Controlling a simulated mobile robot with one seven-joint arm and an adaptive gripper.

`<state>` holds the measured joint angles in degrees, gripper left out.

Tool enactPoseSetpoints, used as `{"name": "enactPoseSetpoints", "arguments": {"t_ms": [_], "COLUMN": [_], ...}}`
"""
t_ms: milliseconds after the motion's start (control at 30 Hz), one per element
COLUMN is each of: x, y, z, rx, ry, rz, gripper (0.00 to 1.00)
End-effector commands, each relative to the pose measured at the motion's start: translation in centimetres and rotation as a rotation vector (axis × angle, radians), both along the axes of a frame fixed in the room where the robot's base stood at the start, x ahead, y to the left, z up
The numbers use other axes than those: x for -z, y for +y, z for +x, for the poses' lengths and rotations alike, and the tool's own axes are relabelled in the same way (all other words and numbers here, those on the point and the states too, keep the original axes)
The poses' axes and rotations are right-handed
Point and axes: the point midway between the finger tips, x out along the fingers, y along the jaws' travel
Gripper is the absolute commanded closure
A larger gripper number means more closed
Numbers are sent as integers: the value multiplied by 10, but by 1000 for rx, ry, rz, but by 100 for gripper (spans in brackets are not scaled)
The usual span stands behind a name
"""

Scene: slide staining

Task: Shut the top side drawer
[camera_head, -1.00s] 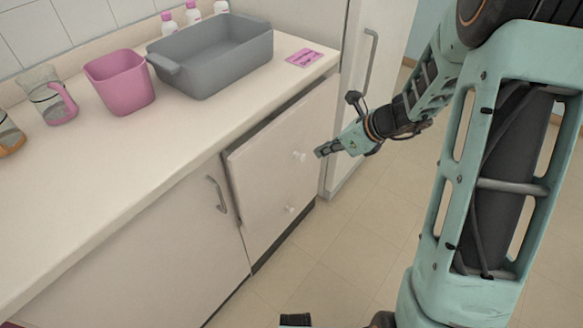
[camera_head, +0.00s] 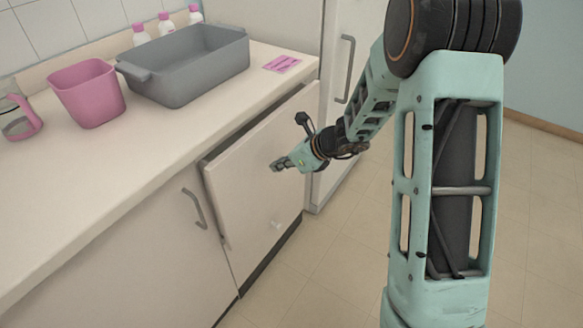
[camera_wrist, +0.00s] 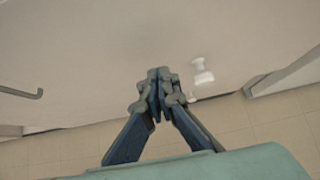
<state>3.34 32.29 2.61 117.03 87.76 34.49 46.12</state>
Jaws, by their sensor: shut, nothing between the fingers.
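The top side drawer (camera_head: 235,172) is a pale front panel under the counter. It stands out from the cabinet, with a dark gap along its top edge. My gripper (camera_head: 274,166) is shut and empty, its tips in front of the drawer's face, covering the place of its upper knob. I cannot tell whether they touch. A lower white knob (camera_head: 276,224) shows below. In the wrist view my gripper (camera_wrist: 158,76) points at the pale front, and a white knob (camera_wrist: 202,74) lies to its right; I cannot tell which knob it is.
The counter (camera_head: 120,170) above holds a grey tub (camera_head: 190,72), a pink bin (camera_head: 88,95) and a pink card (camera_head: 283,64). A cupboard door with a metal handle (camera_head: 195,208) is at the left. A tall pale cabinet with a handle (camera_head: 345,70) stands at the right. The floor (camera_head: 330,270) in front is clear.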

Motion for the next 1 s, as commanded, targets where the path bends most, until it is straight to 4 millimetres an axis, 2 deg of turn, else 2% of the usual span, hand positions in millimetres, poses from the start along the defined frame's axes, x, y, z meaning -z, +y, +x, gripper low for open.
{"name": "enactPoseSetpoints", "arguments": {"t_ms": [200, 600, 833, 1000], "x": [0, -1, -1, -1], "y": [15, 18, 48, 57], "z": [10, 13, 34, 40], "rx": [0, 0, -3, 0], "ry": [1, 2, 1, 1], "rz": [-1, 0, -2, 1], "gripper": [100, 100, 100, 100]}}
